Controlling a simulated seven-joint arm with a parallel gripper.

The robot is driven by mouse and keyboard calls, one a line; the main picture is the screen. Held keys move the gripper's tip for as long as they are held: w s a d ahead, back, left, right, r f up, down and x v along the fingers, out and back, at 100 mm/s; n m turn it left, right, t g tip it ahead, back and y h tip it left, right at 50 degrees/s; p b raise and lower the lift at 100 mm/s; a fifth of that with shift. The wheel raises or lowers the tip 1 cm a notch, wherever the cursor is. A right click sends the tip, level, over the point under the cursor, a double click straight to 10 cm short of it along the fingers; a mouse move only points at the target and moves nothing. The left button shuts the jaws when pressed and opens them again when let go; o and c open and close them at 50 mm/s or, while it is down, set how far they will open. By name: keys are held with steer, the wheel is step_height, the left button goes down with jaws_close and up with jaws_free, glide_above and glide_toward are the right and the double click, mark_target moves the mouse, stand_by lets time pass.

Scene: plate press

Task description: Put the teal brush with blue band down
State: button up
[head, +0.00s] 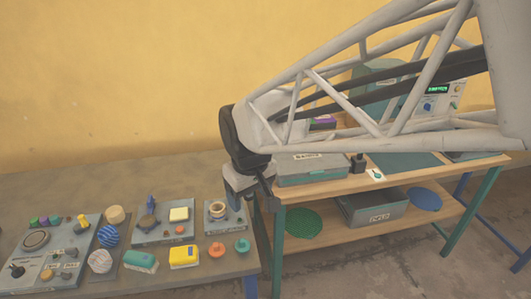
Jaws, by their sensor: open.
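A teal brush (141,260) with a pale lower part rests on the grey-brown table at the front, between a whitish round ball and a yellow brush. I cannot make out a blue band on it at this size. My gripper (243,203) hangs at the right end of the table, up and to the right of the teal brush and apart from it. It is open, and I see nothing held in it. Its fingertips are small and partly hidden against the dark arm parts.
The yellow brush (184,257) lies right beside the teal one. Orange (217,250) and teal (242,245) knobs sit further right. Grey panels (163,225) with parts stand behind. A wooden bench (340,185) with a grey box (311,168) is at right.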

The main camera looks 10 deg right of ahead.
steer(key=s+d+r+m, duration=0.1)
steer(key=s+d+m, duration=0.4)
steer(key=s+d, duration=0.6)
steer(key=shift+s+d+r+t, duration=0.15)
steer(key=shift+s+r+t, duration=0.25)
steer(key=shift+s, duration=0.7)
steer(key=shift+o, duration=0.5)
steer(key=shift+h, duration=0.3)
